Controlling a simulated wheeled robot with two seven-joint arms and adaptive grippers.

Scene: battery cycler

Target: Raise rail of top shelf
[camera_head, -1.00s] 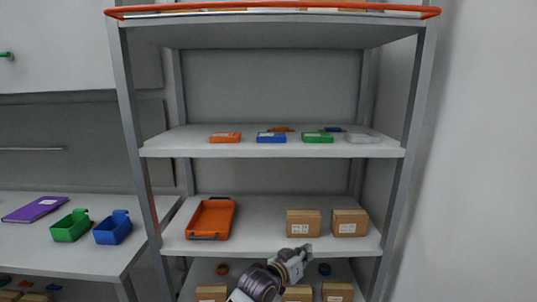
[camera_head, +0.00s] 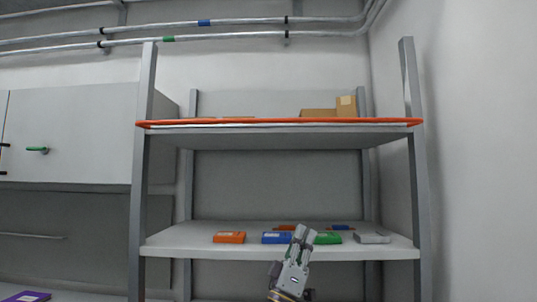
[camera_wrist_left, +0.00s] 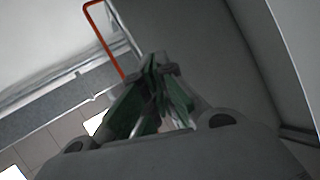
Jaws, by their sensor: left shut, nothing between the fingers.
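The orange rail (camera_head: 280,123) runs along the front edge of the top shelf (camera_head: 300,136) in the head view, low at the shelf's level. One end of the orange rail (camera_wrist_left: 103,40) also shows in the left wrist view, beyond the fingers. My left gripper (camera_head: 301,232) is in front of the middle shelf, well below the rail, pointing up. In the left wrist view its fingers (camera_wrist_left: 158,66) are together with nothing between them, apart from the rail. My right gripper is not in view.
Cardboard boxes (camera_head: 330,111) stand on the top shelf behind the rail. Orange, blue (camera_head: 277,238), green and pale flat boxes lie on the middle shelf, close behind my gripper. Grey posts (camera_head: 143,170) flank the shelves. Pipes run along the wall above.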

